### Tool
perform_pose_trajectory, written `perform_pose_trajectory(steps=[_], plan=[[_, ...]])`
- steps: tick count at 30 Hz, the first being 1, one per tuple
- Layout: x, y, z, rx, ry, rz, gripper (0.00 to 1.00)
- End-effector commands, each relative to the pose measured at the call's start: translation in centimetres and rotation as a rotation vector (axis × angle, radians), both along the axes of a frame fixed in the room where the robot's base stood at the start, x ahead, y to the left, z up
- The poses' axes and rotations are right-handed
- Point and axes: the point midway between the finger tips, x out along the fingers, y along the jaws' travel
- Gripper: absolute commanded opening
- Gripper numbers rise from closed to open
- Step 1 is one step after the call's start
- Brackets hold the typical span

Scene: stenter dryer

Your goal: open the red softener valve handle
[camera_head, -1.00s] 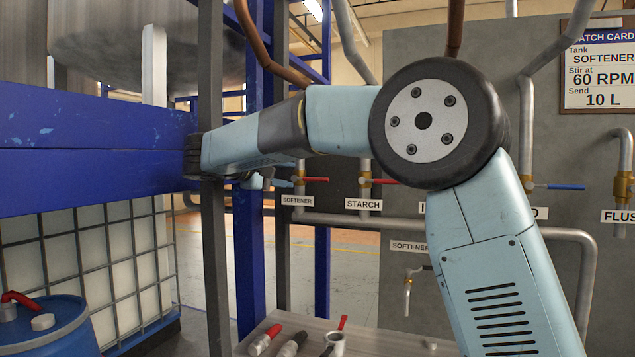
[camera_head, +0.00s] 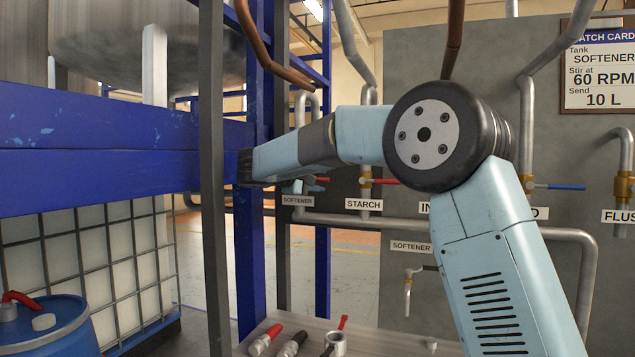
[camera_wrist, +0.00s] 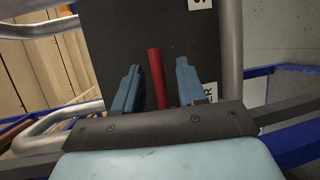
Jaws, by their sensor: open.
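The red softener valve handle (camera_head: 322,180) sits on a pipe above the SOFTENER label (camera_head: 297,200) in the head view. In the wrist view the red handle (camera_wrist: 156,76) stands between my two blue fingers, lengthwise along them. My gripper (camera_wrist: 158,84) is open, with a gap on each side of the handle. In the head view my gripper (camera_head: 303,187) shows small and partly hidden at the valve. Whether the fingertips reach past the handle's end is hard to tell. The valve body is largely hidden.
A second red handle (camera_head: 384,181) sits right of it, above the STARCH label (camera_head: 364,204). A blue handle (camera_head: 565,187) is farther right. A dark post (camera_head: 214,250) and blue frame (camera_head: 100,160) stand at left. Tools lie on the bench (camera_head: 370,348) below.

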Motion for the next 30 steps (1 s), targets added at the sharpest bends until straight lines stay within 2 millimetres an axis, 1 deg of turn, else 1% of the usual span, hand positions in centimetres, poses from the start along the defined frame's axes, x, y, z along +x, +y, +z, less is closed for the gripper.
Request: perform_pose_trajectory(steps=[4,13,25,26,30], plan=[[0.56,-0.56,-0.13,0.000,0.000,-0.001,0.41],[0.66,-0.66,-0.17,0.000,0.000,-0.001,0.41],[0.65,-0.68,-0.20,0.000,0.001,-0.001,0.02],[0.65,-0.68,-0.21,0.000,0.001,-0.001,0.00],[0.65,-0.68,-0.24,0.000,0.002,-0.002,0.00]])
